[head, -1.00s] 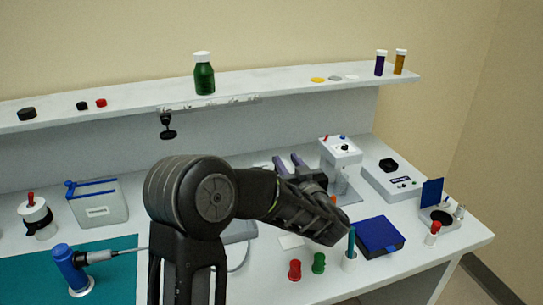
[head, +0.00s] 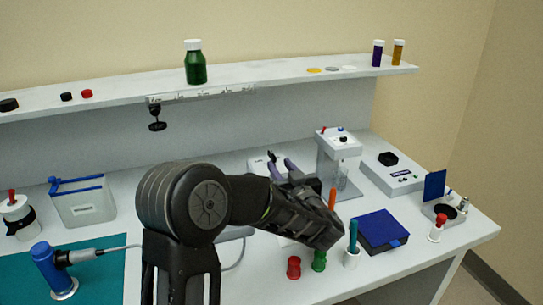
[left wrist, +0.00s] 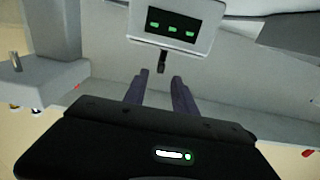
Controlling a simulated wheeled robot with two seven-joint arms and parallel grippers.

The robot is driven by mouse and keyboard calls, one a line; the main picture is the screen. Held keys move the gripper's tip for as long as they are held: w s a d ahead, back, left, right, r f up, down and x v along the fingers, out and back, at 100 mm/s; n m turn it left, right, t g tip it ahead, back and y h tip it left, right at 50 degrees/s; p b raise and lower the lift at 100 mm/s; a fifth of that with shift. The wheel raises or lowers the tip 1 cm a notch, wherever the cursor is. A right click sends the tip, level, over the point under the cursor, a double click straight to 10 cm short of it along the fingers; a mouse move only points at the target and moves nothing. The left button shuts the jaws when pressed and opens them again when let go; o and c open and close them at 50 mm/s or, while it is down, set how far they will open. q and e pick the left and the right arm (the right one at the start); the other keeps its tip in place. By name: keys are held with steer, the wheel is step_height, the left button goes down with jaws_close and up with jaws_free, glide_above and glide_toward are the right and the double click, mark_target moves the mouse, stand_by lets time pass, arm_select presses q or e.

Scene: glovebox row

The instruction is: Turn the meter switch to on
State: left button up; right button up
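The meter (left wrist: 198,38) shows in the left wrist view as a pale box with a dark display and three green marks. A small black switch lever (left wrist: 162,62) sits at its edge, just beyond my fingertips. My left gripper (left wrist: 160,80) is open, its two purple-grey fingers apart with nothing visible between them. The lever lies roughly in line with the gap; I see no contact. In the head view my left gripper (head: 277,163) reaches over the bench, and a white body, probably the meter (head: 257,164), is mostly hidden behind it. My right gripper is not in view.
Near my left gripper stand a white stand device (head: 339,143), an orange stick (head: 332,198), a teal stick in a white holder (head: 351,258), red (head: 293,267) and green (head: 319,260) pieces, and a blue box (head: 381,229). A shelf (head: 225,91) runs above the bench.

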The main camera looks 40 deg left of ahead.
mark_target(275, 159)
arm_select(q)
steer(key=shift+p+x, duration=0.4)
steer(key=shift+x, duration=3.55)
steer(key=shift+f, duration=0.1)
steer(key=shift+c, duration=0.2)
jaws_close()
